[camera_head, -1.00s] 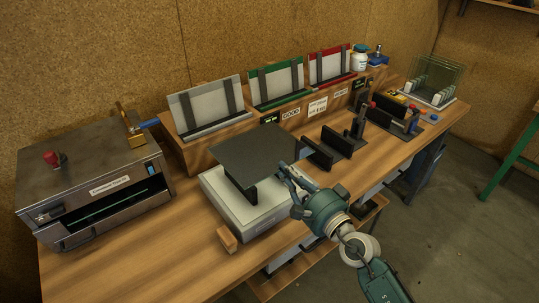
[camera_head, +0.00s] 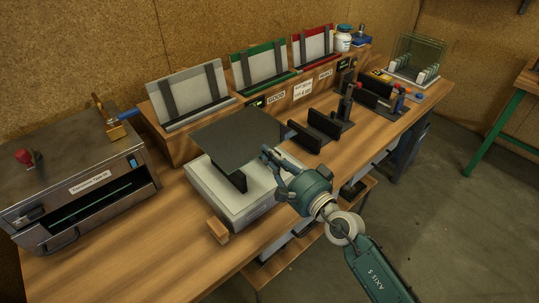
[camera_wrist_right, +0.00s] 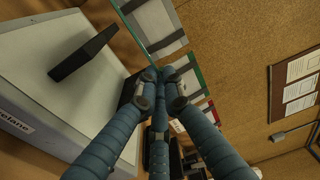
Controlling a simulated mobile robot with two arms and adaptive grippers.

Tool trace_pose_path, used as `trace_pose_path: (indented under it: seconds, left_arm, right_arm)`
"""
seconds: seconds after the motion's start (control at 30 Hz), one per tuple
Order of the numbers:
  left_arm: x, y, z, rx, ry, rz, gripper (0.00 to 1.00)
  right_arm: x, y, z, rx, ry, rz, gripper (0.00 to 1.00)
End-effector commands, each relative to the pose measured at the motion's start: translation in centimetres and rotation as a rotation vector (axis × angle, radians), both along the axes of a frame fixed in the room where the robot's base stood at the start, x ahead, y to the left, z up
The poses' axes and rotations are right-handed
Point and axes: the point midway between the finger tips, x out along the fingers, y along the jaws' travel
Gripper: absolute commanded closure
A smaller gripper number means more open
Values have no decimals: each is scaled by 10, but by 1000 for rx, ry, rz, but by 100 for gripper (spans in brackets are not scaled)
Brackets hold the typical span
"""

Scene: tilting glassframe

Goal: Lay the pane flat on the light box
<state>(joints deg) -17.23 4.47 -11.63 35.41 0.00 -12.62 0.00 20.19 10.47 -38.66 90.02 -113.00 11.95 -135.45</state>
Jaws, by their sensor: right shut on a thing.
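The dark grey pane (camera_head: 232,134) is held above the white light box (camera_head: 215,184), nearly level and apart from its top. My right gripper (camera_head: 268,155) is shut on the pane's right edge in the head view. In the right wrist view its fingers (camera_wrist_right: 162,76) meet at the pane's thin greenish edge (camera_wrist_right: 138,38). A dark upright block (camera_wrist_right: 82,53) stands on the light box's top; the pane partly hides it in the head view. Whether the pane touches this block is unclear. My left gripper is not in view.
A small wooden block (camera_head: 217,230) sits at the light box's front. A metal machine (camera_head: 75,190) stands left. Grey, green (camera_head: 263,64) and red racks line the back. A black slotted stand (camera_head: 315,134) stands to the right. The front left bench is clear.

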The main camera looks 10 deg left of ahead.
Motion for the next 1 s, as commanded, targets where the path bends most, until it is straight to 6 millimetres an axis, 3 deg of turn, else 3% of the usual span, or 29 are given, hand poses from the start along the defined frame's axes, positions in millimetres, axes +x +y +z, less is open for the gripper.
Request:
trace_pose_path:
  seconds: [0.6, 1.0]
  left_arm:
    - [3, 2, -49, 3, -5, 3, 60]
    - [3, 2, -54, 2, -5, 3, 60]
  right_arm:
    - [1, 0, -47, 4, -5, -2, 100]
    - [1, 0, -52, 5, -5, -1, 100]
